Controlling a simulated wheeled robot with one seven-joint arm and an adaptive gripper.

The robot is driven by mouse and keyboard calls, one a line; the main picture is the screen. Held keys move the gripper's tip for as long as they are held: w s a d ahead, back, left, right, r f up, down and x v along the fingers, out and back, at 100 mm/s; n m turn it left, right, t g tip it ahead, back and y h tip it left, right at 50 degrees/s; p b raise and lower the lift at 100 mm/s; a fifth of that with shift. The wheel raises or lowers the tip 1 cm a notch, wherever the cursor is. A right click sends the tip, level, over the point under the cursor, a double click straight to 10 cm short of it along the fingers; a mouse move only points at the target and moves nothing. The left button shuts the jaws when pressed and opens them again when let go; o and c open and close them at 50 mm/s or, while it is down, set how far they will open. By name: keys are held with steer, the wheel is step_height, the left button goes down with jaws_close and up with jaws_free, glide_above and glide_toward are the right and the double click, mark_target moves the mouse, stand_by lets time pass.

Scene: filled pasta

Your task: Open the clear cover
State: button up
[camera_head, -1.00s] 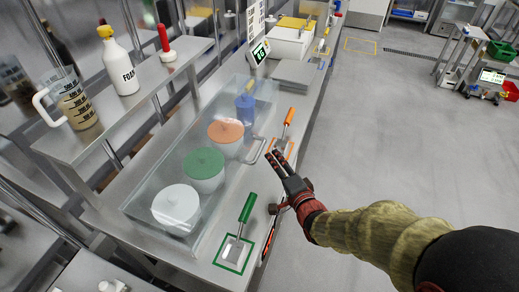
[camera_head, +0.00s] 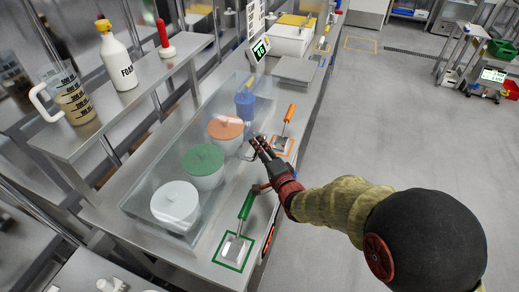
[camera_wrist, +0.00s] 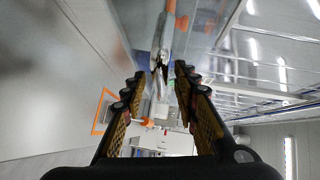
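The clear cover (camera_head: 165,160) is a long transparent box lid on the steel counter, closed over several containers with white, green, orange and blue lids. Its metal handle is on the side facing the aisle and is mostly hidden behind my fingers in the head view. My gripper (camera_head: 257,142) is at that handle, close against the cover's side. In the wrist view my gripper (camera_wrist: 158,72) has its fingers apart, with a narrow greyish piece showing between or just beyond the tips. I cannot tell whether the fingers touch the handle.
A green-handled scraper (camera_head: 244,212) lies in front, close below my wrist. An orange-handled scraper (camera_head: 287,122) lies just beyond my gripper. The aisle is clear.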

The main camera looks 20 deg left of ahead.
steer(key=shift+c, duration=0.6)
jaws_close()
